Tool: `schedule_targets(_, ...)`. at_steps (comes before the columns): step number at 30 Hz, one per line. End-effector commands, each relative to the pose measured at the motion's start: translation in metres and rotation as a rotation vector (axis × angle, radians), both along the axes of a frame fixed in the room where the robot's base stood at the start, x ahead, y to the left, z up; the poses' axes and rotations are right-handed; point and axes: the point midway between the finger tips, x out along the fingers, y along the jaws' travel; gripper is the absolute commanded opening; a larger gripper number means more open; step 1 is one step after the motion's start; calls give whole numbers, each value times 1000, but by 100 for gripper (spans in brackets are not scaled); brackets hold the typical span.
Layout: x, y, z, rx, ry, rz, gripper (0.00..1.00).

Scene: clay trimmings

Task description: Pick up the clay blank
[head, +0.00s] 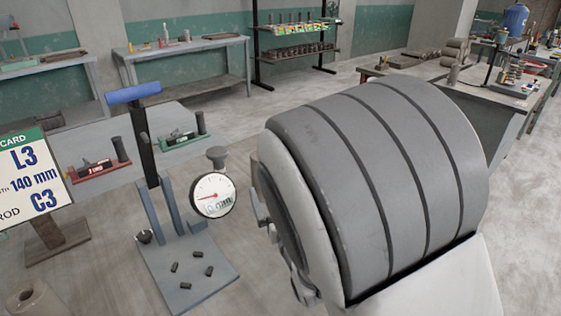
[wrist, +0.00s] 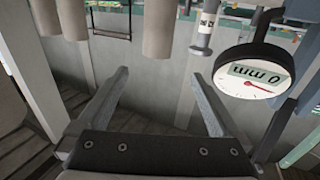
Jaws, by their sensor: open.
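My gripper (wrist: 160,78) shows in the wrist view with its two fingers spread wide and nothing between them. In the head view I cannot see it; my large grey arm link fills the right middle. The wrist picture looks upside down. Several plain beige-grey cylinders, which look like clay blanks, show along its top edge; the nearest to the middle is one clay blank (wrist: 158,28), beyond the fingertips and apart from them. I cannot tell which blank is meant. In the head view a pale hollow-ended cylinder (head: 30,299) is cut off at the lower left corner.
A gauge stand (head: 187,262) with a blue-handled lever and round dial (head: 213,195) stands left of my arm. The dial (wrist: 254,76) reads 0 mm in the wrist view. Several dark bits lie on its base. A card (head: 33,175) reads L3, 140 mm, C3. Benches stand behind.

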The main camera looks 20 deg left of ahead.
Motion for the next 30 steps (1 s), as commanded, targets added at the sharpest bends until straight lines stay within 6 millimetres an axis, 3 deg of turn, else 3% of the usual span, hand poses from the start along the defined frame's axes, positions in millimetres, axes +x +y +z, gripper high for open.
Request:
schedule_targets(5, 9, 9, 0, 0, -4, 2, 100)
schedule_targets(21, 80, 68, -1, -1, -3, 2, 100)
schedule_targets(30, 96, 80, 0, -1, -2, 1, 100)
